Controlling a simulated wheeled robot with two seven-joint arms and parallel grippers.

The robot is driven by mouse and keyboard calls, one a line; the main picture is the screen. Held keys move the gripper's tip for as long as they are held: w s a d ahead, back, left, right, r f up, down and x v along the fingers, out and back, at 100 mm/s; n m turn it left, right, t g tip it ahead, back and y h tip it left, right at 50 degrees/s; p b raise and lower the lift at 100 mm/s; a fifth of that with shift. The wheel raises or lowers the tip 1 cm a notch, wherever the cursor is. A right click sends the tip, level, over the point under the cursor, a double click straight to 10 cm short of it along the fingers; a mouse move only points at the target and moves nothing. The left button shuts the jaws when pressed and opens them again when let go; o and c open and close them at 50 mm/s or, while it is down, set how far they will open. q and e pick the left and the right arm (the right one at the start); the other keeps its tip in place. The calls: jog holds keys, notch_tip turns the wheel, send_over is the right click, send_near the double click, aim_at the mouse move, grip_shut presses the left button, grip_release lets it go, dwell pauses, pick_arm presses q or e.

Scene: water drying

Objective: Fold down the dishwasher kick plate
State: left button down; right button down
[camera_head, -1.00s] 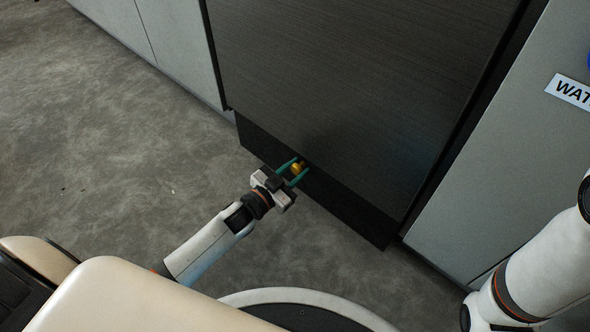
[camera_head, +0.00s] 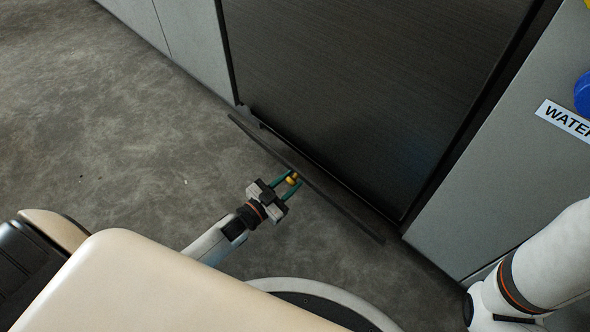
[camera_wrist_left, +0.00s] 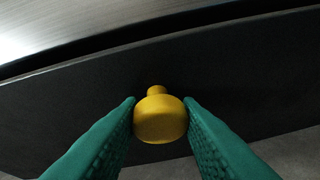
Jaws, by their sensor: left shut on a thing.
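The dishwasher kick plate (camera_head: 340,210) is a long dark panel below the dark dishwasher door (camera_head: 370,80). It stands away from the dishwasher's base, tilted outward, with a gap behind its upper edge. A yellow knob (camera_head: 291,181) sits on its front face. My left gripper (camera_head: 290,182) has its green fingers closed on the knob, one on each side. In the left wrist view the knob (camera_wrist_left: 160,117) is between the two fingertips, with the kick plate (camera_wrist_left: 60,110) behind it. My right arm shows at the lower right of the head view; its gripper is out of view.
Grey cabinets stand left (camera_head: 185,40) and right (camera_head: 490,170) of the dishwasher. The right one carries a label reading "WATER" (camera_head: 565,120) beside a blue thing (camera_head: 583,95). The grey floor (camera_head: 120,140) to the left is clear.

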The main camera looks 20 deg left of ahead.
pick_arm(q)
jog(key=shift+s+a+f, duration=0.15)
jog(key=shift+s+f, duration=0.35)
jog(key=shift+f, duration=0.15)
jog(key=shift+s+a+f, duration=0.15)
jog(key=shift+s+f, duration=0.3)
jog(key=shift+f, duration=0.2)
